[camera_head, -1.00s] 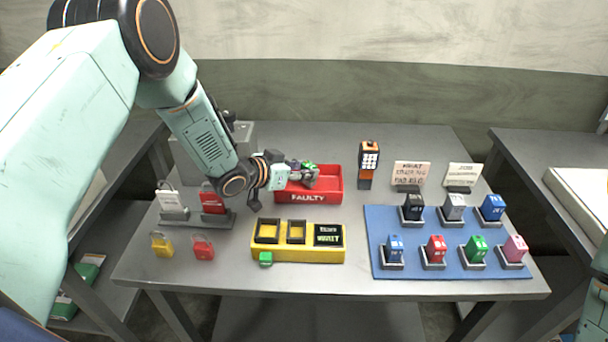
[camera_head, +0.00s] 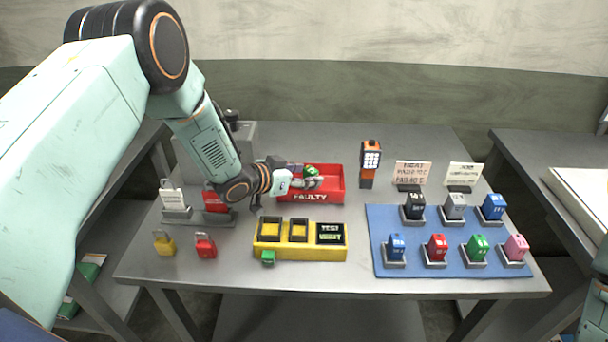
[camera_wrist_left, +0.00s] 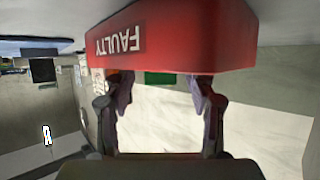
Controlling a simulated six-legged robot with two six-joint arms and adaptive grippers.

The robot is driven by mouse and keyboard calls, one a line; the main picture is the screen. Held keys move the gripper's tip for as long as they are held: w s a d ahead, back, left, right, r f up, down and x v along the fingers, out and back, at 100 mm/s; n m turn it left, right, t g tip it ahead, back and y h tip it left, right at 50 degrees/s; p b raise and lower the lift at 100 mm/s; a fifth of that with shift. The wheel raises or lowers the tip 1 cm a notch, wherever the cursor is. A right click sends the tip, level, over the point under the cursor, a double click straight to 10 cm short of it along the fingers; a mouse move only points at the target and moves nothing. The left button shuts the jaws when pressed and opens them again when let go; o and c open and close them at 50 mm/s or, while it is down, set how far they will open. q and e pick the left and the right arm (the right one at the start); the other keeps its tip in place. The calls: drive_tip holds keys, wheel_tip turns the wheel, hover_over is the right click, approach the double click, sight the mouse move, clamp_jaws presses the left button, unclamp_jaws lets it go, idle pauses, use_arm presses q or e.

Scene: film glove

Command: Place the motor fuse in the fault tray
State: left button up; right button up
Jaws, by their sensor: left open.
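A small green block (camera_head: 311,171), probably the motor fuse, shows at the red tray marked FAULTY (camera_head: 310,197). A patch of green also shows below the tray's edge in the left wrist view (camera_wrist_left: 160,78). My left gripper (camera_head: 312,182) is over the tray, beside the green block, with its fingers open. In the left wrist view the open fingers (camera_wrist_left: 160,92) stand apart below the red tray wall (camera_wrist_left: 180,40). The fingers partly cover the block, and I cannot tell whether it rests on the tray floor. My right gripper is out of view.
A yellow tester (camera_head: 300,253) with a small green piece at its front stands before the tray. Padlocks (camera_head: 205,246) are at left. A handheld meter (camera_head: 369,163) stands right of the tray. A blue mat (camera_head: 450,268) holds several coloured fuses.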

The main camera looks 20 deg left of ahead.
use_arm(q)
drive_tip(key=shift+w, duration=0.1)
drive_tip(key=shift+r, duration=0.25)
drive_tip(key=p+v, duration=0.1)
drive_tip(key=v, duration=1.1)
